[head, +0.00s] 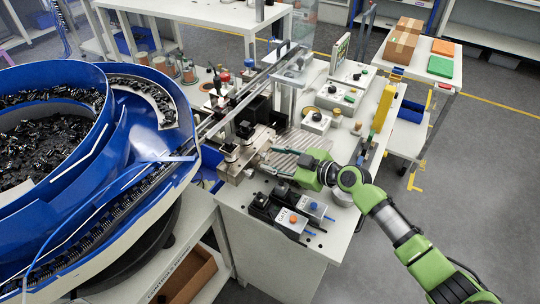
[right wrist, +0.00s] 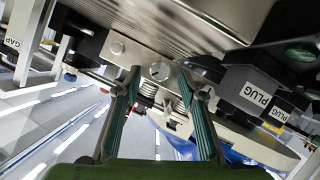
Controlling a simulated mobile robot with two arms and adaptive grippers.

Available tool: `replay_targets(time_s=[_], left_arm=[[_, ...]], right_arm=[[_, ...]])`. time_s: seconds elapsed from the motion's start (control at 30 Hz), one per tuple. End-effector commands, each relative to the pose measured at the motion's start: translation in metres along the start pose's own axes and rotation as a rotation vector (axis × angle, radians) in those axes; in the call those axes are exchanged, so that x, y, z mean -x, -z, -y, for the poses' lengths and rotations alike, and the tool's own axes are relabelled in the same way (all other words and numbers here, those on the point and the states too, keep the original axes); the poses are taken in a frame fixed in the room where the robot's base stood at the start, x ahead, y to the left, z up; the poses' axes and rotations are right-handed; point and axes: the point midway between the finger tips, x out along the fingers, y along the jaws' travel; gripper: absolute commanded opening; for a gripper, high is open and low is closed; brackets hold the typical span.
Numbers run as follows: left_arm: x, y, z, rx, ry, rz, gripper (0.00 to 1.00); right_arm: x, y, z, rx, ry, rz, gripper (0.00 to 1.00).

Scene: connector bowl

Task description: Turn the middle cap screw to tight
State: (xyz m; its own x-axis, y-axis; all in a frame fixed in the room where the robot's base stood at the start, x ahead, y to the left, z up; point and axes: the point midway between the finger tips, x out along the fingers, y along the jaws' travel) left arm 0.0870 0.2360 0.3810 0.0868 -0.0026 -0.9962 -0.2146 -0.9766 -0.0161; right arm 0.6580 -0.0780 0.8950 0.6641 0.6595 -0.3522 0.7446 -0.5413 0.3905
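In the right wrist view a metal block (right wrist: 212,72) carries round screw heads on its face. One screw head (right wrist: 159,71) with a dark slot lies between my fingertips, and another (right wrist: 117,47) sits up and to the left. I cannot tell for certain which is the middle cap screw. My right gripper (right wrist: 158,72) is open, its two green-padded fingers apart on either side of the slotted screw; contact is not clear. In the head view my right gripper (head: 268,161) reaches left to the metal block (head: 234,168), where the screws are too small to see. My left gripper is not in view.
A blue bowl feeder (head: 130,140) fills the left side. Black units with orange and blue buttons (head: 291,219) stand at the bench's front edge. A black part labelled PLUG (right wrist: 250,92) is close right of my fingers. A ribbed metal plate (head: 302,142) lies behind.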

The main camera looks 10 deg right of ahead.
Motion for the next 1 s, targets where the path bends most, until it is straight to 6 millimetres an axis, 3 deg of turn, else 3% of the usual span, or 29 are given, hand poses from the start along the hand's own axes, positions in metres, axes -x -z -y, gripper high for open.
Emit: replay_targets(time_s=[0.2, 0.53, 0.7, 1.0], left_arm=[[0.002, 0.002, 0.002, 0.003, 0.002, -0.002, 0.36], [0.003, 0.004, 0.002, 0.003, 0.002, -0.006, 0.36], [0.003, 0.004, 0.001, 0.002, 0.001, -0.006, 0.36], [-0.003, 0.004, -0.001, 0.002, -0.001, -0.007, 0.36]], right_arm=[[-0.017, 0.000, 0.000, 0.001, 0.001, 0.000, 0.37], [-0.020, 0.000, 0.000, 0.001, 0.000, 0.001, 0.37], [-0.020, 0.000, 0.000, 0.001, 0.000, 0.001, 0.00], [-0.020, -0.002, 0.000, -0.017, 0.007, 0.000, 0.00]])
